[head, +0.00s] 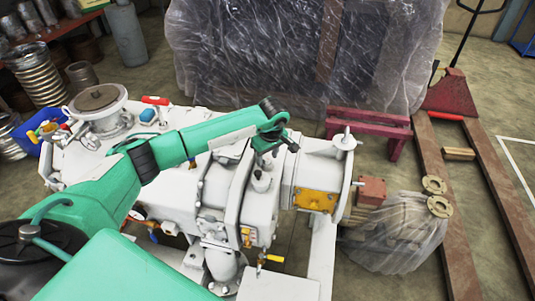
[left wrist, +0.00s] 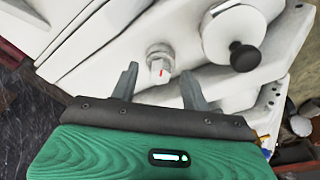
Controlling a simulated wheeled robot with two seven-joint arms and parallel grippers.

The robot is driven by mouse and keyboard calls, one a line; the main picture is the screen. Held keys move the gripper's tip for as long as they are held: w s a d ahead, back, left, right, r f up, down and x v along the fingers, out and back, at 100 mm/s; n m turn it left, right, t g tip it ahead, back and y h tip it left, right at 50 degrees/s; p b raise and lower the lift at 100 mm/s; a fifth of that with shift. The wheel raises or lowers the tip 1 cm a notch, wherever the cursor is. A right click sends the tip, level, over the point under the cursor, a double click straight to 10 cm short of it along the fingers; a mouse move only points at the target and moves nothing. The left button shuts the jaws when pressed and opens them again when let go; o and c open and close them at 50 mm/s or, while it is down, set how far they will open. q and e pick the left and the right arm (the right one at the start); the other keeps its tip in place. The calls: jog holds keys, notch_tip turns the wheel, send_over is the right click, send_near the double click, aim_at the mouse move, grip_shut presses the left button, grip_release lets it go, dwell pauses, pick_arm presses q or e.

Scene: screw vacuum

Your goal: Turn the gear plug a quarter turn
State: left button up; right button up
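The gear plug appears to be the small white fitting with a red mark (left wrist: 160,66) on the white machine, in the left wrist view. My left gripper (left wrist: 158,77) is open, with its two fingers apart and nothing held between them. In that view the plug shows between and just beyond the fingertips; I cannot tell the exact gap. In the head view, my left gripper (head: 277,148) hangs over the machine's middle section, and I cannot clearly pick out the plug there. My right gripper is in neither view.
A black round knob (left wrist: 245,56) stands on the machine right of the plug. The white machine (head: 185,190) carries a brass-coloured plate (head: 315,200) and yellow-handled valves (head: 270,259). A plastic-wrapped load (head: 290,50) stands behind. A red pallet jack (head: 450,95) is at the right.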

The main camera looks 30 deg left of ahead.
pick_arm(q)
grip_shut()
jog(key=n, duration=0.3)
jog(key=shift+n+g, duration=0.3)
jog(key=n, duration=0.4)
jog(key=shift+f+g, duration=0.1)
jog(key=shift+g, duration=0.2)
grip_release()
